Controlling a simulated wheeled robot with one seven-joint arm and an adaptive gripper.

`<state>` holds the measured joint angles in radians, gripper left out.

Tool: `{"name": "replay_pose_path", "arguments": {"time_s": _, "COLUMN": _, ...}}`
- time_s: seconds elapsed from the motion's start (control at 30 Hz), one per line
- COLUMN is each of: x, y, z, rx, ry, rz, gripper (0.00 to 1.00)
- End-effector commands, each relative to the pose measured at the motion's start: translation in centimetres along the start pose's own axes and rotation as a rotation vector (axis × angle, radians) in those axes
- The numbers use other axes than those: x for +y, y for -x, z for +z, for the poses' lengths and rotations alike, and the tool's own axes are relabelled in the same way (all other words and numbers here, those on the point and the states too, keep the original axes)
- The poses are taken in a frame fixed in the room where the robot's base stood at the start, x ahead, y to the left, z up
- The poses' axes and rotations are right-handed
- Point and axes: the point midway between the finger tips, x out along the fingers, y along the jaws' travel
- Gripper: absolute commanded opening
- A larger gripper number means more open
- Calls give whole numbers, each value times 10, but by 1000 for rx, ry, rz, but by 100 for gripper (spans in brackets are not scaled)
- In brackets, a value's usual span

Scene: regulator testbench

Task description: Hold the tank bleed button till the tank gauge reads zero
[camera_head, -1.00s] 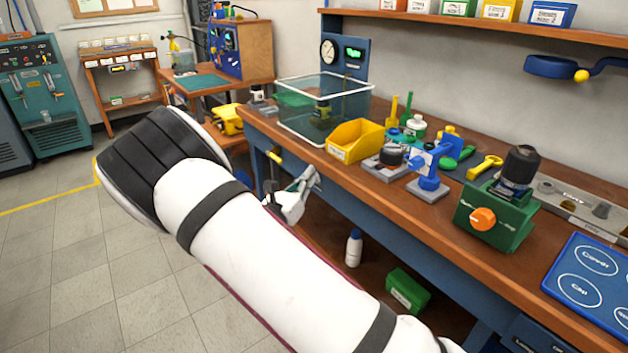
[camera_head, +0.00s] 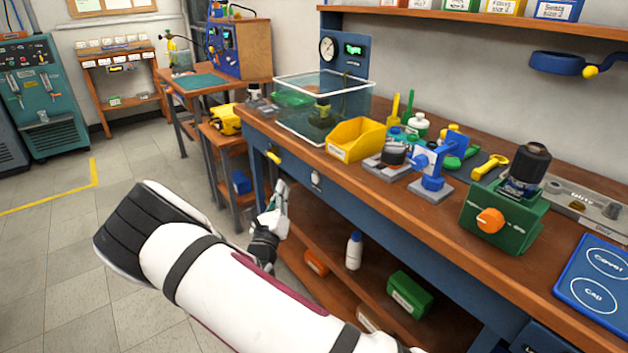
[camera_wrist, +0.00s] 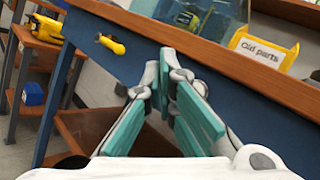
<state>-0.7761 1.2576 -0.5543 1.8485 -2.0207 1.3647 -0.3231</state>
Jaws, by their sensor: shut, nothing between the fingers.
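My gripper (camera_head: 280,188) is low in front of the workbench's blue front, its fingers pointing up. In the wrist view my gripper (camera_wrist: 163,75) has its teal-padded fingers together at the tips, with nothing between them. A yellow lever-like handle (camera_head: 274,157) is on the bench front, just above and left of my gripper; in the wrist view the handle (camera_wrist: 110,44) is left of the fingertips. A pale round button or knob (camera_head: 316,179) is on the bench front to the right. I cannot tell which is the bleed button. A round dial gauge (camera_head: 327,48) is on the blue panel; its reading is too small to tell.
A clear tank (camera_head: 350,105) and a yellow parts bin (camera_head: 355,140) stand near the bench edge (camera_head: 400,185). A lower shelf (camera_head: 330,275) holds a white bottle (camera_head: 354,250) and a green box (camera_head: 409,294). Floor (camera_head: 60,260) to the left is clear.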

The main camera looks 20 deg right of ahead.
Motion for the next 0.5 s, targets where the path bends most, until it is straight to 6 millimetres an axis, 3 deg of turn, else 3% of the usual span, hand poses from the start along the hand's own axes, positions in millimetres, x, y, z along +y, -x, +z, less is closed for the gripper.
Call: {"name": "replay_pose_path", "arguments": {"time_s": 0.5, "x": -32, "y": -43, "z": -32, "rx": 2, "ry": -1, "rz": -2, "gripper": 0}}
